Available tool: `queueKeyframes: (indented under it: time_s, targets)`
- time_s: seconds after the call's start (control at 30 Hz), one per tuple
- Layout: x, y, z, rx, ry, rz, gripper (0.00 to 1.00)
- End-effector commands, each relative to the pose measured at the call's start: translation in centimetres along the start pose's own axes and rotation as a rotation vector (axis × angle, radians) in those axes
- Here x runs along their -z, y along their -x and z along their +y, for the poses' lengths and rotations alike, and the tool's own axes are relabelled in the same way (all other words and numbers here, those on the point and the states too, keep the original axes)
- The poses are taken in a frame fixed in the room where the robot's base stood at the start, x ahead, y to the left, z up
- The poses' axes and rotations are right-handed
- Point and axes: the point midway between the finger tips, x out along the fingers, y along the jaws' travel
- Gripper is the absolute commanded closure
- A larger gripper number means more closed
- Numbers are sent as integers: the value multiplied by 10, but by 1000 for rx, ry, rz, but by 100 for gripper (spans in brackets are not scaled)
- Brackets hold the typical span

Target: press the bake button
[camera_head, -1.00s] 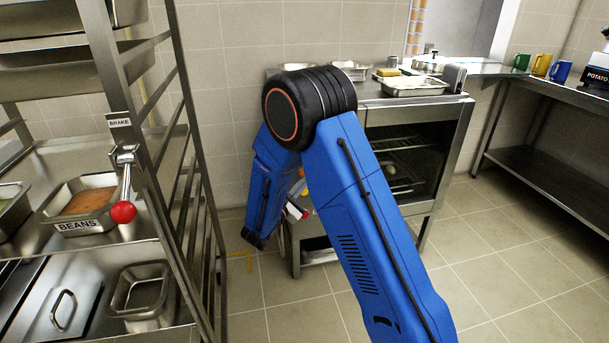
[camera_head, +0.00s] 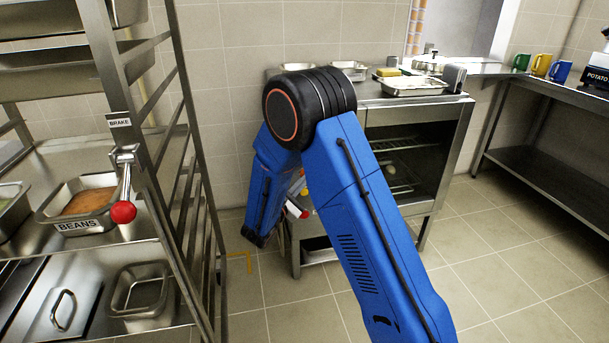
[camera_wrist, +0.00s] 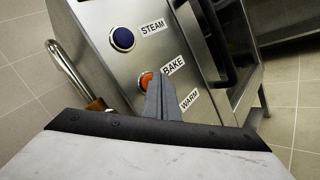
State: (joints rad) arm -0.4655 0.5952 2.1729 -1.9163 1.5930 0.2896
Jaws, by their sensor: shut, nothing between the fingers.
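The orange bake button (camera_wrist: 146,80) is on the oven's steel front panel in the wrist view, beside its BAKE label (camera_wrist: 173,65). My gripper (camera_wrist: 162,78) is shut and empty, with its fingertips at the button and partly covering it. I cannot tell whether they touch it. The blue steam button (camera_wrist: 123,38) is above, by its STEAM label (camera_wrist: 153,27). The WARM label (camera_wrist: 189,99) is lower down; its button is hidden behind my fingers. In the head view my arm covers most of the oven's control panel.
The oven (camera_head: 412,165) has a dark window, with trays (camera_head: 412,86) on top. A steel rack (camera_head: 195,200) with a red-knobbed brake lever (camera_head: 123,211) stands at left. A side table (camera_head: 550,165) is at right. The floor (camera_head: 490,270) at lower right is clear.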

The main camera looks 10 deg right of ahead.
Motion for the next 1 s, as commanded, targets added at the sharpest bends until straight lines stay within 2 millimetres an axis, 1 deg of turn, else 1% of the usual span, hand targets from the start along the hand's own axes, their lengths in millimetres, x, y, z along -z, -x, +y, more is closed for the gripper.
queueKeyframes:
  time_s: [1.0]
  targets:
    - [4, -5, 4, 0, 1, 0, 100]
